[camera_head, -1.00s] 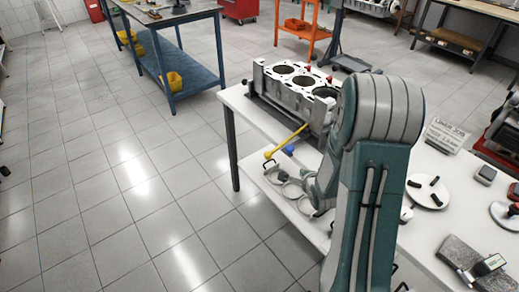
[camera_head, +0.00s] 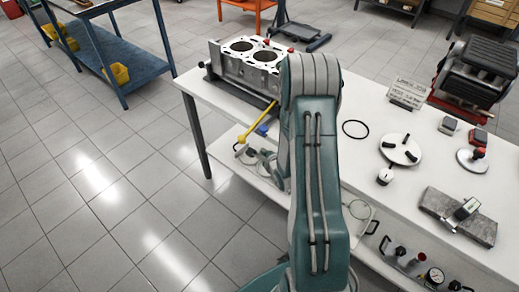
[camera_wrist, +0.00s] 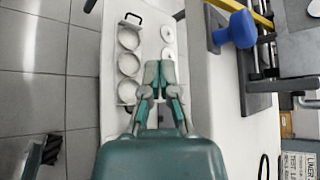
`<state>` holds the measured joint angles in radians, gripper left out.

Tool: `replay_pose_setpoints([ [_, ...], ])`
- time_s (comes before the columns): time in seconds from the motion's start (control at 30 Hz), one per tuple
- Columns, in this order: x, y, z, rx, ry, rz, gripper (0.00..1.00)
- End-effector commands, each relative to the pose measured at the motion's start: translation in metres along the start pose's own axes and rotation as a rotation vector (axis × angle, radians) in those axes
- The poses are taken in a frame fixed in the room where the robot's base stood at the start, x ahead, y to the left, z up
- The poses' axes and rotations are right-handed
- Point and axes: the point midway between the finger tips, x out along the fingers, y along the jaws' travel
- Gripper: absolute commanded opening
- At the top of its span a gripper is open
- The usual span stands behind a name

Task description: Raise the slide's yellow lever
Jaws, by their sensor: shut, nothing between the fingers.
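The slide's yellow lever (camera_head: 257,126) slants down from beside the engine block and sticks out past the front edge of the workbench. Its lower end is a yellow tip. Part of it also shows at the top right of the wrist view (camera_wrist: 262,20), close to a blue knob (camera_wrist: 241,30). The blue knob (camera_head: 262,130) sits just right of the lever in the head view. My gripper (camera_wrist: 160,72) is shut and empty, left of and apart from the knob and lever in the wrist view. My arm hides it in the head view.
The engine block (camera_head: 248,62) stands on the white workbench (camera_head: 345,100). A lower shelf carries several round rings (camera_wrist: 129,64). A round plate with black handles (camera_head: 400,150) and a grey slab (camera_head: 457,215) lie to the right.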

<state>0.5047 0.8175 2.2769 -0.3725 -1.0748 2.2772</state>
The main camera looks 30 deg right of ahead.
Motion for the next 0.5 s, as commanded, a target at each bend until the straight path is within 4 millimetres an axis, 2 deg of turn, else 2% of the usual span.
replay_pose_setpoints([
  [0.1, 0.024, 0.001, -0.001, 0.000, -0.001, 0.002, 0.00],
  [0.3, 0.058, 0.000, -0.001, 0.001, -0.001, 0.002, 0.00],
  [0.5, 0.081, -0.001, 0.003, 0.000, -0.001, 0.000, 0.00],
])
